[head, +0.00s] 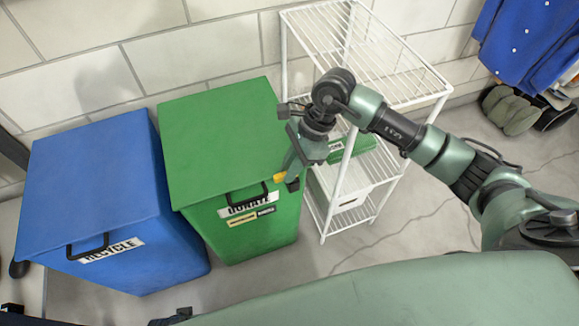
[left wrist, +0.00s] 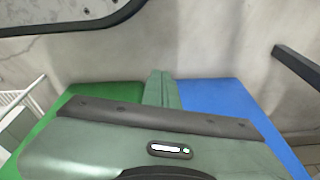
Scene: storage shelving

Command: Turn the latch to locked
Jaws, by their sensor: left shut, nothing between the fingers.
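The green bin (head: 215,130) stands with its lid down, with a black handle (head: 247,200) and a DONATE label on its front. A yellow label (head: 242,221) and a dark label (head: 266,212) sit below; their words are too small to read. A small yellow piece (head: 279,178) shows at the bin's front right edge; I cannot tell if it is the latch. My right gripper (head: 290,180) is right beside it, pointing down; its finger gap and any contact are unclear. My left gripper (left wrist: 161,75) is shut and empty, seen over the bins in the left wrist view.
A blue RECYCLE bin (head: 95,185) stands left of the green bin. A white wire rack (head: 375,55) with green and white boxes stands close on the right, behind my right arm. Blue clothing (head: 530,40) hangs at the far right.

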